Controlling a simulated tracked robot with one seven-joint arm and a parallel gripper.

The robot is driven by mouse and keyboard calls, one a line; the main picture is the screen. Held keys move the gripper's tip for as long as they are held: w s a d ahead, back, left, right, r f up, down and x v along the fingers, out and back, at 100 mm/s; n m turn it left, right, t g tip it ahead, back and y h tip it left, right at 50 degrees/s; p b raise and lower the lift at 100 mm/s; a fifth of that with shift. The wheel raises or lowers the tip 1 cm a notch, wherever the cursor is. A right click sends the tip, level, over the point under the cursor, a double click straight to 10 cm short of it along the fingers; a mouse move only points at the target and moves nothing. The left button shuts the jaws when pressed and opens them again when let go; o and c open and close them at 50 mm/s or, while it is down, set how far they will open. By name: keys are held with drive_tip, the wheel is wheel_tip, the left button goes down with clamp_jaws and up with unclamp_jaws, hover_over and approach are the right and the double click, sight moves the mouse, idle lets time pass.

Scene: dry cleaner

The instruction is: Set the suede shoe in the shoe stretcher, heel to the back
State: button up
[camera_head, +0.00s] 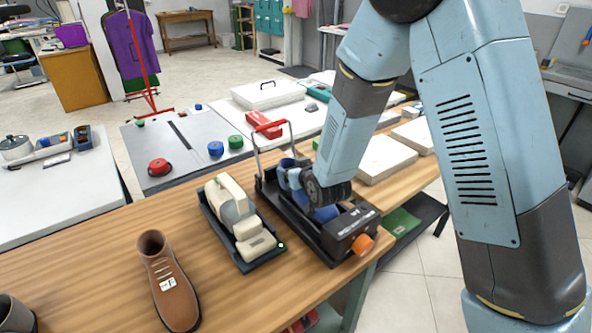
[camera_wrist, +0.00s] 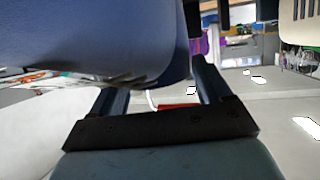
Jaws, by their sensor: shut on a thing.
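The blue suede shoe (camera_head: 350,218) is mostly hidden behind my gripper and wrist in the head view. It is at the black shoe stretcher (camera_head: 320,240), with one end toward the orange knob (camera_head: 363,245) and another blue part (camera_head: 286,170) toward the red-handled lever (camera_head: 268,126). I cannot tell whether it rests fully in the stretcher. In the wrist view the shoe (camera_wrist: 90,35) fills the upper left, close against my gripper (camera_wrist: 160,85).
A brown laced shoe (camera_head: 174,292) with a white tag is farther left on the wooden counter (camera_head: 90,250). White boxes (camera_head: 385,157) stand behind on the right.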

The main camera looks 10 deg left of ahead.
drive_tip(key=shift+f, duration=0.1)
drive_tip(key=o, duration=1.7)
drive_tip(key=shift+c, duration=0.2)
